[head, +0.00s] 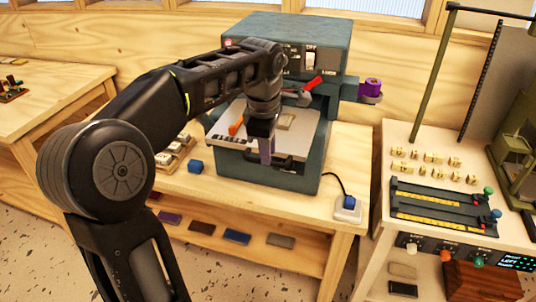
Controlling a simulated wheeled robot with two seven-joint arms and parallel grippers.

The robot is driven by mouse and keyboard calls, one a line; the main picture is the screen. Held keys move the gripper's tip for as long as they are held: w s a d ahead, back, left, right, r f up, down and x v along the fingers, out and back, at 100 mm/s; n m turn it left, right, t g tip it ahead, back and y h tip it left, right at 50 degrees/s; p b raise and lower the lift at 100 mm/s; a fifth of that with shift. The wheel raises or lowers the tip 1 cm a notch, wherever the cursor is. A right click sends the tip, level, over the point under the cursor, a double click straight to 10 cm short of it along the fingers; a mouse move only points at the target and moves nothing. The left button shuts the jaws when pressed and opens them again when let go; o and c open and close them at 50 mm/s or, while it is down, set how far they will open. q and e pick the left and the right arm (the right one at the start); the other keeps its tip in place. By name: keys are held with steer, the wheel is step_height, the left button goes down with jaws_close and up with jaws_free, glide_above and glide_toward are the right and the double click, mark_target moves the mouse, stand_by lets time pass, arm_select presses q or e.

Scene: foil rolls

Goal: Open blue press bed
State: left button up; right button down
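The blue press (335,45) stands on the wooden bench against the wall. Its pale bed (309,134) shows in the opening below the head, with a small tan block (287,121) on it. A dark handle (290,161) is at the bed's front edge. My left gripper (266,160) points down at the front of the bed, by the handle. A purple piece shows at its tip. I cannot tell whether its fingers are open or touch the handle. My arm hides part of the press's left side. My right gripper is not in view.
A purple foil roll (372,86) sits on the press's right side. A red-handled lever (312,83) is on its front. The right bench holds brass type (434,157) and a dark rack.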

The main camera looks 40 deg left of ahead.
arm_select(q)
step_height(320, 180, up, 6)
steer(key=s, duration=0.1)
steer(key=shift+d+p, duration=0.2)
steer(key=shift+p, duration=0.25)
